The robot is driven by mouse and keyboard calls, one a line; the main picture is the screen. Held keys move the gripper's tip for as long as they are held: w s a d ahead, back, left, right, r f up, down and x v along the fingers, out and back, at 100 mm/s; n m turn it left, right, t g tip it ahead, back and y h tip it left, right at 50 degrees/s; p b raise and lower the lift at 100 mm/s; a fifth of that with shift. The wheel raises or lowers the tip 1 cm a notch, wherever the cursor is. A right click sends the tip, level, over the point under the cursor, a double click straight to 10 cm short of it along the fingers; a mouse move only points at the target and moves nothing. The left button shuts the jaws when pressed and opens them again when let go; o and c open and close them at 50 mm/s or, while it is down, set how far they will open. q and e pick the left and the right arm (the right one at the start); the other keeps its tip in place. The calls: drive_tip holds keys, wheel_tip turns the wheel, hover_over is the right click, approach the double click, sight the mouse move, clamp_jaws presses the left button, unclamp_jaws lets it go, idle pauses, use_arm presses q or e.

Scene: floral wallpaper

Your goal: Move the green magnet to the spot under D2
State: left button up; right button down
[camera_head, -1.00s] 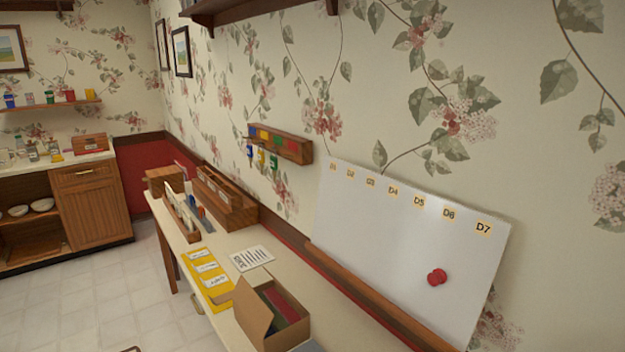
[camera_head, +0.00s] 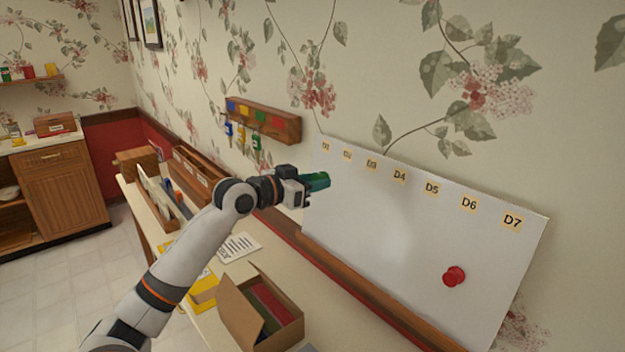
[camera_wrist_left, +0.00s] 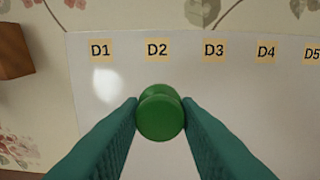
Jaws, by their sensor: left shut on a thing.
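The whiteboard (camera_head: 375,215) leans against the wall with labels D1 to D7 along its top edge. My left gripper (camera_head: 318,182) is at the board's left part, below the D1 and D2 labels. In the left wrist view its teal fingers (camera_wrist_left: 160,112) are shut on the green magnet (camera_wrist_left: 160,114). There the magnet is below the D2 label (camera_wrist_left: 157,47); whether it touches the board I cannot tell. In the head view the magnet is hidden or merges with the fingers. My right gripper is not in view.
A red magnet (camera_head: 454,276) sits on the board below D6. A wooden ledge (camera_head: 350,282) runs under the board. An open cardboard box (camera_head: 285,335) stands on the table, and a wall rack with hanging keys (camera_head: 262,121) is to the left.

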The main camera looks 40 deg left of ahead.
sight(344, 172)
use_arm(q)
drive_tip(key=shift+w+a+r, duration=0.1)
drive_tip(key=shift+a+r, duration=0.15)
drive_tip(key=shift+r, duration=0.2)
drive_tip(key=shift+w+d+f, duration=0.1)
drive_tip(key=shift+w+d, duration=0.05)
drive_tip(key=shift+w, duration=0.6)
drive_tip(key=shift+w+d+f+p, duration=0.15)
drive_tip(key=shift+w+p, duration=0.15)
drive_tip(key=shift+w, duration=0.4)
drive_tip(key=shift+w+a+f+p, duration=0.1)
drive_tip(key=shift+w+p, duration=0.2)
drive_tip(key=shift+w, duration=0.4)
drive_tip(key=shift+w+d+f, duration=0.1)
drive_tip(key=shift+w+f, duration=0.1)
drive_tip(key=shift+w, duration=0.55)
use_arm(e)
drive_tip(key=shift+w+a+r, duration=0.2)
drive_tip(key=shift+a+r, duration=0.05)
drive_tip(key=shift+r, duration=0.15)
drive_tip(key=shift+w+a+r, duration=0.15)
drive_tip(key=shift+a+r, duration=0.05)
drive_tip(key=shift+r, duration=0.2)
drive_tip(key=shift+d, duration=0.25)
use_arm(q)
drive_tip(key=shift+w+f+p, duration=0.1)
drive_tip(key=shift+w+p, duration=0.15)
drive_tip(key=shift+p, duration=0.05)
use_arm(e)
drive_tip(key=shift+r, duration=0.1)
